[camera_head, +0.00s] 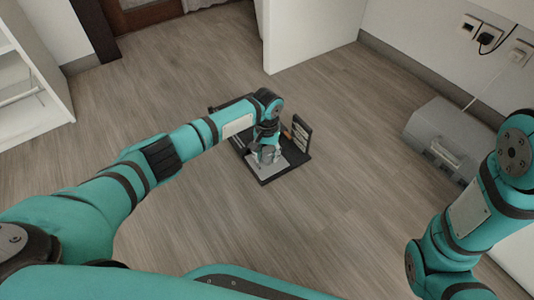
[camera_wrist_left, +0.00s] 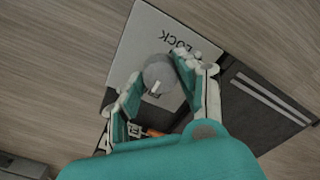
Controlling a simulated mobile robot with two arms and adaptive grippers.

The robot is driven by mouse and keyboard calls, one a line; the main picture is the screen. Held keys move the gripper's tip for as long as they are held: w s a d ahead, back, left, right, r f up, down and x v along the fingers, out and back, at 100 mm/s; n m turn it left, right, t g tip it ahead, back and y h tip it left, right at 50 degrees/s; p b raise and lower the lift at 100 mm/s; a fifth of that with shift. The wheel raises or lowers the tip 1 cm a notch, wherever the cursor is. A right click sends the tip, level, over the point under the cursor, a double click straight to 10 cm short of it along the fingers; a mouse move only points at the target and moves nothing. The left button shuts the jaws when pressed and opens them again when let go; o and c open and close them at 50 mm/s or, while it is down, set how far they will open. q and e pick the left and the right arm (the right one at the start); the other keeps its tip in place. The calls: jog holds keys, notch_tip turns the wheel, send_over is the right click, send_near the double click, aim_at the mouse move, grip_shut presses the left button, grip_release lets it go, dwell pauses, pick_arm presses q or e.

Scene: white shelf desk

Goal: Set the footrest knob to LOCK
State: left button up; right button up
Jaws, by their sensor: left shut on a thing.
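The footrest (camera_head: 300,158) is a dark flat unit on the floor, with a light grey plate (camera_head: 286,166) near its front. In the left wrist view, the plate (camera_wrist_left: 140,42) carries the word LOCK, seen upside down. A round grey knob (camera_wrist_left: 160,70) stands on the plate below that word. A short white mark shows on the knob's lower side, away from the word. My left gripper (camera_head: 265,153) reaches down over the plate and is shut on the knob, one finger on each side. The fingers hide part of the plate. My right gripper is out of view.
An upright dark panel (camera_head: 301,131) stands at the footrest's right side. A grey case (camera_head: 440,135) lies by the right wall, below sockets (camera_head: 490,38). A white shelf (camera_head: 30,90) is at the left. The floor (camera_head: 370,215) around the footrest is clear.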

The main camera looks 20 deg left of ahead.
pick_arm(q)
jog(key=shift+s+r+m+p, duration=0.15)
jog(key=shift+m+p, duration=0.55)
jog(key=shift+p, duration=1.05)
jog(key=shift+r+m+p, duration=0.15)
jog(key=shift+m+p, duration=0.55)
jog(key=shift+p, duration=1)
jog(key=shift+f+m+p, duration=0.25)
jog(key=shift+m+p, duration=0.2)
jog(key=shift+m, duration=0.45)
jog(key=m, duration=0.3)
jog(key=shift+f+m, duration=0.1)
jog(key=shift+m, duration=0.3)
jog(key=m, duration=0.5)
jog(key=shift+p, duration=0.3)
jog(key=m, duration=0.4)
jog(key=shift+m, duration=0.4)
jog(key=m, duration=0.3)
jog(key=shift+m, duration=0.4)
jog(key=m, duration=0.2)
jog(key=shift+m, duration=0.3)
jog(key=m, duration=0.3)
jog(key=shift+m+b, duration=0.3)
jog(key=m, duration=0.3)
jog(key=shift+m, duration=0.3)
jog(key=shift+m+b, duration=0.4)
jog(key=shift+m, duration=1.6)
